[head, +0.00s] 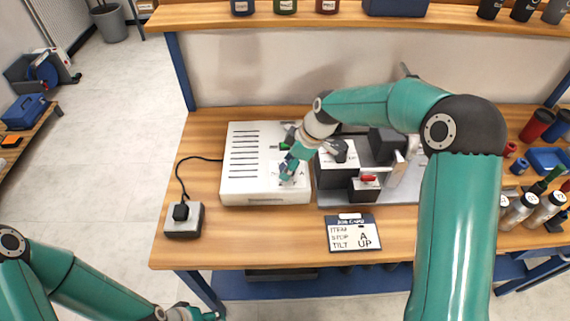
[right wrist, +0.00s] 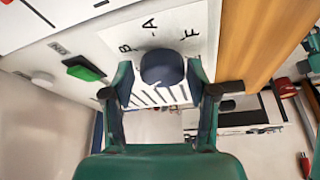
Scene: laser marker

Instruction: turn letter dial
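The letter dial is a dark blue round knob (right wrist: 162,70) on a white plate with letters B, A and F beside it, seen in the right wrist view. In the head view it is hidden by my right gripper (head: 290,168), which is over the front right of the white machine box (head: 240,185). In the wrist view my right gripper (right wrist: 161,82) has one finger on each side of the knob, with a gap visible on both sides. My left gripper (head: 200,314) is at the bottom edge of the head view, away from the table; its fingers are unclear.
A green button (right wrist: 85,68) and a white round knob (right wrist: 42,78) are near the dial. A grey metal fixture (head: 335,198) with a red-handled part (head: 369,178) stands right of the box. A black-topped switch box (head: 183,222) sits left.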

